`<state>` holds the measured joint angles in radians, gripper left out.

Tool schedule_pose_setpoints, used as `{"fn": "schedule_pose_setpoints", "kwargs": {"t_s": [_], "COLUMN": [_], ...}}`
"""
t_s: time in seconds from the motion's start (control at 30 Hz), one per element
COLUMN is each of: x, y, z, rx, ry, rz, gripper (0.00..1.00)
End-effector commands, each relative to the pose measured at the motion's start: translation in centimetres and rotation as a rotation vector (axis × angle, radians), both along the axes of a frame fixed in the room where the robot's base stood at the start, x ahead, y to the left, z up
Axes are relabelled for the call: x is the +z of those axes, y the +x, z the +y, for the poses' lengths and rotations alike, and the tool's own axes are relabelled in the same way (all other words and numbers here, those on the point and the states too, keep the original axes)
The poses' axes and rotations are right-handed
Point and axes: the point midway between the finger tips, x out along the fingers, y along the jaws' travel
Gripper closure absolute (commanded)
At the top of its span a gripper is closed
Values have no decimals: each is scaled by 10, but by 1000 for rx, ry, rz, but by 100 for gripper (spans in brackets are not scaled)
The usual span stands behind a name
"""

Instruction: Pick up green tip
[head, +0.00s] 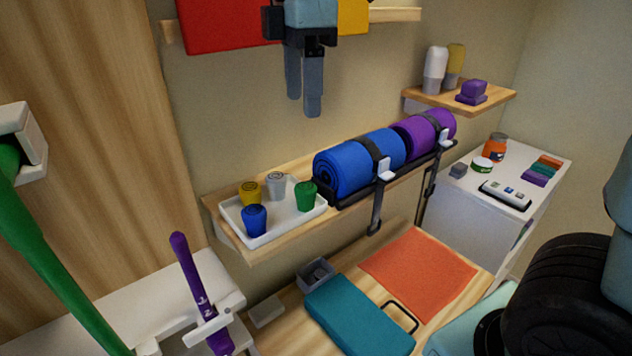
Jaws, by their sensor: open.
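The green tip (306,195) is a small cup-shaped piece at the right end of a white tray (272,234). The tray lies on a wooden wall shelf (234,243). A yellow tip (250,193), a grey tip (276,185) and a blue tip (254,220) stand in the same tray, to the left of the green one. My gripper (304,108) hangs at the top middle, pointing down, above the tray in the picture and apart from it. Its two grey fingers are close together in this view, and nothing shows between them.
Rolled blue (360,163) and purple (424,134) mats lie strapped right of the tray. Below are a teal block (358,318) and an orange mat (418,272). A purple bar (198,290) and a green pole (55,275) stand at left. Free space shows above the tray.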

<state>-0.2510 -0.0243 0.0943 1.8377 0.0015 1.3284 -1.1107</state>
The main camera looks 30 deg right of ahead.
Motion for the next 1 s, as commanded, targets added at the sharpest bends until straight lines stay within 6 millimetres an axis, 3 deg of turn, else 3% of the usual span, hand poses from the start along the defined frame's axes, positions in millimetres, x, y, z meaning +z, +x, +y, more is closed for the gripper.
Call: {"fn": "schedule_pose_setpoints", "kwargs": {"t_s": [0.4,0.77,1.0], "x": [-84,-115,-148], "y": [-1,2,6], "z": [0,0,1], "rx": [-2,-3,-2], "ry": [-1,0,0], "rz": [5,5,5], "gripper": [42,42,42]}}
